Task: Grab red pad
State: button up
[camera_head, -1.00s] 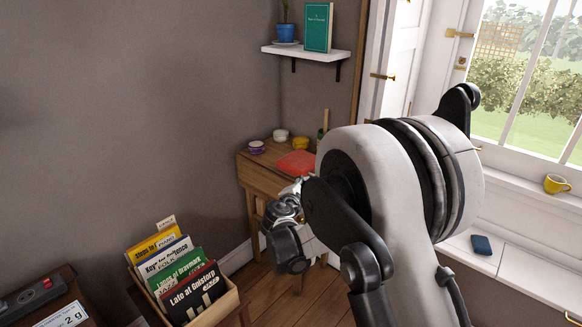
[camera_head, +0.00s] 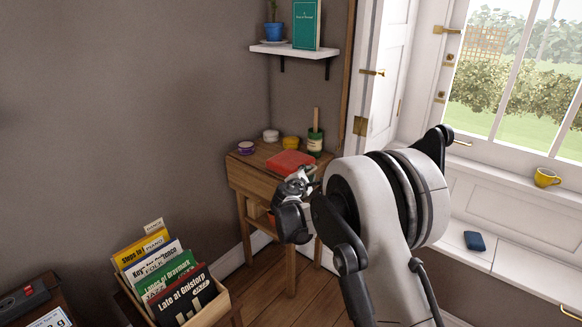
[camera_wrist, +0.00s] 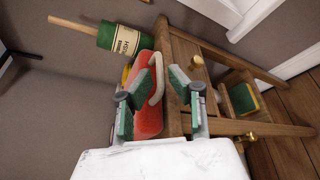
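The red pad (camera_head: 290,162) lies flat on top of the small wooden table (camera_head: 252,174) in the head view. In the wrist view the red pad (camera_wrist: 147,120) shows behind and between my fingers, with a cream curved strip along it. My gripper (camera_head: 297,187) is in front of the table, near the pad's front edge. In the wrist view my gripper (camera_wrist: 160,84) has its green-padded fingers apart, with nothing clearly held between them. My fingers hide part of the pad, and its exact distance from them cannot be told.
A green bottle (camera_head: 315,142) with a wooden stick stands right of the pad. A yellow pot (camera_head: 290,143), a white pot (camera_head: 271,136) and a purple pot (camera_head: 246,148) stand behind it. A record crate (camera_head: 216,305) is at lower left. A wall shelf (camera_head: 295,51) hangs above.

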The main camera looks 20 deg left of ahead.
jog(key=shift+w+f, duration=0.15)
jog(key=shift+w, duration=0.55)
grip_shut()
